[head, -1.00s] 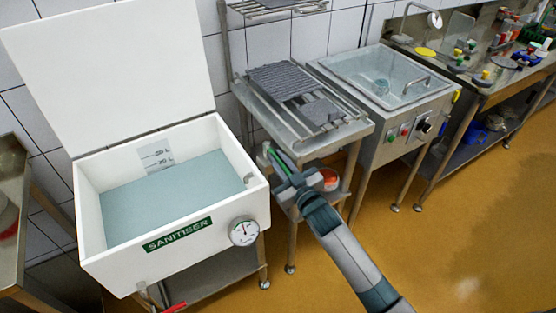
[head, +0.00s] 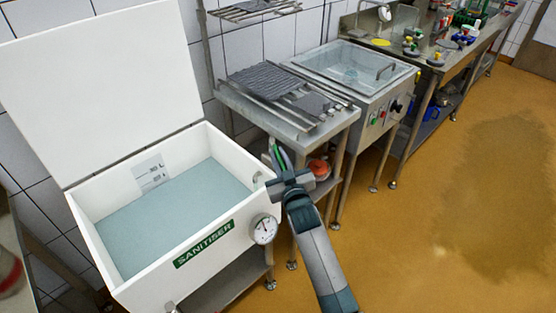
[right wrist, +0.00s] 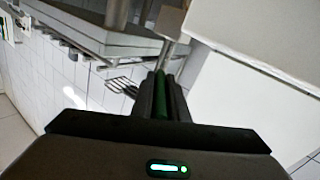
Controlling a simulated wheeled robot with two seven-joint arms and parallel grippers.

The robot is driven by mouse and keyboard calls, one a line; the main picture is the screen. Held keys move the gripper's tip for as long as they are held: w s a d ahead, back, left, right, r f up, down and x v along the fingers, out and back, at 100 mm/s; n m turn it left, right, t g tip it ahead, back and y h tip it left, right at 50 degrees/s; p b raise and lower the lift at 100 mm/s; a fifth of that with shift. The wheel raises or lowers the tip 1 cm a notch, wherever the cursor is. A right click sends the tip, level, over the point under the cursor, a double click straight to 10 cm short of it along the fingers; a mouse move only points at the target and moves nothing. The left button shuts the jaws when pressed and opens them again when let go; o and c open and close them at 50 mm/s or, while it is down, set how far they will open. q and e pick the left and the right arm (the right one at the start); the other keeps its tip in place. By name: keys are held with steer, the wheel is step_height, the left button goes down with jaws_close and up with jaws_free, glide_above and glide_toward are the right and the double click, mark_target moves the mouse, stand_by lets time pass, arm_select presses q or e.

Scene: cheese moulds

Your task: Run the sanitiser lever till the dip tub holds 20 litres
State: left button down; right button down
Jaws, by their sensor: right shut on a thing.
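The white dip tub (head: 194,252) with a green SANITISER label stands at the left, its lid raised. Pale blue-green liquid (head: 170,215) lies inside. A litre scale (head: 151,172) on the back wall shows an upper mark that looks like 30 L and a lower mark near the liquid, too small to read surely. A round dial (head: 264,229) sits on the front. My right gripper (head: 275,156) is beside the tub's right end, shut on a green lever (right wrist: 163,92), mostly hidden by the fingers. My left gripper is out of view.
A steel rack (head: 283,118) with grey mats stands just behind my right gripper. A steel basin (head: 350,84) with buttons and a crowded steel bench (head: 440,58) follow to the right. The orange floor at the right is clear, with a dark wet patch (head: 500,190).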

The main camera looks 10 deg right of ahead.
steer(key=shift+a, duration=0.15)
steer(key=shift+h, duration=0.3)
steer(key=c, duration=1.7)
jaws_free()
steer(key=shift+c, duration=0.2)
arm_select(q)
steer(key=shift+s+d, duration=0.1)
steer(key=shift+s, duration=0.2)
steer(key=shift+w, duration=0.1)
